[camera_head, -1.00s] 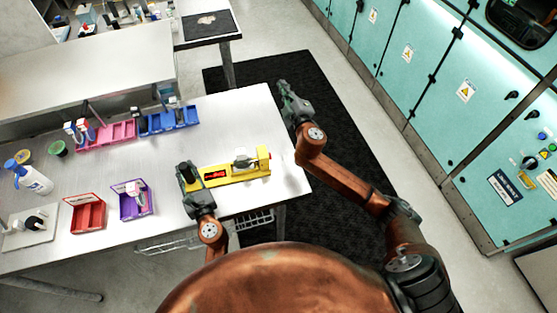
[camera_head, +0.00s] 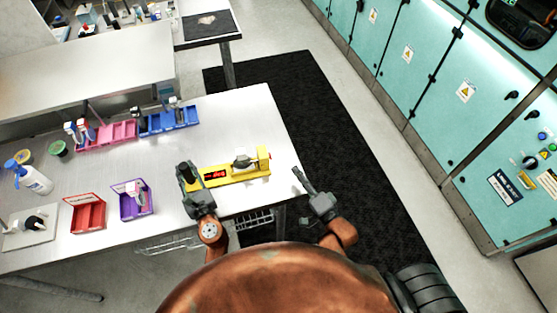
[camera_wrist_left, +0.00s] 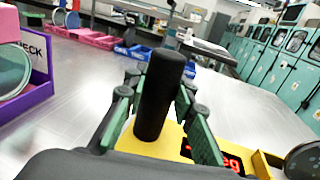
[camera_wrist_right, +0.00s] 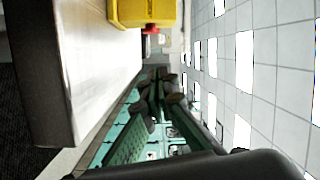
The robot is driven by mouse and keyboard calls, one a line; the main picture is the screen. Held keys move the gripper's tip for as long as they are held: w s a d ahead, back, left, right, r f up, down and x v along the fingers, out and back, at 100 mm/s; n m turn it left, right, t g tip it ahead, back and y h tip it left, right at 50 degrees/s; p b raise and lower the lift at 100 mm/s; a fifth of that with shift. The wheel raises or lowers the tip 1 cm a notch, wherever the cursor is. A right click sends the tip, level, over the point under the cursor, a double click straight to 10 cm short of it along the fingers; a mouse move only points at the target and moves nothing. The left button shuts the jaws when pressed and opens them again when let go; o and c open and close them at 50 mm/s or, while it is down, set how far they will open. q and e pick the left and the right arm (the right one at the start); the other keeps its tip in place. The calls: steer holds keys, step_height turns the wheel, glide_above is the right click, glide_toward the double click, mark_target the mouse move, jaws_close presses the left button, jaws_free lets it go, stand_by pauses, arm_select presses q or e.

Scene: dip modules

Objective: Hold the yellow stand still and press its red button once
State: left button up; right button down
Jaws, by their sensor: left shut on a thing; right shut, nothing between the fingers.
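The yellow stand (camera_head: 232,180) lies along the right part of the table, with a red-lit display (camera_head: 214,175) and a grey part (camera_head: 245,161) on top. My left gripper (camera_head: 184,168) is shut on the black post (camera_wrist_left: 160,95) at the stand's left end; the left wrist view shows its fingers on both sides of the post. My right gripper (camera_head: 302,179) is shut and empty, just off the table's right edge, apart from the stand. In the right wrist view, the red button (camera_wrist_right: 151,29) sticks out of the stand's yellow end block (camera_wrist_right: 143,12), ahead of the fingers (camera_wrist_right: 160,78).
Left of the stand are a purple bin (camera_head: 133,214) and a red bin (camera_head: 86,227). Pink (camera_head: 111,135) and blue (camera_head: 168,131) bins stand behind. The table's right edge (camera_wrist_right: 75,110) is close to my right gripper. Floor mat (camera_head: 340,140) lies beyond it.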

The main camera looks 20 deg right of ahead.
steer(key=s+m, duration=0.1)
steer(key=s+d+f+m+h, duration=0.1)
steer(key=m, duration=0.1)
steer(key=shift+s+d+f+m, duration=0.1)
steer(key=shift+d+m, duration=0.1)
steer(key=shift+m, duration=0.1)
steer(key=w, duration=0.3)
steer(key=w+a, duration=0.1)
steer(key=w, duration=0.2)
steer(key=w+a, duration=0.1)
steer(key=w, duration=0.3)
steer(key=a, duration=0.3)
steer(key=shift+a, duration=0.5)
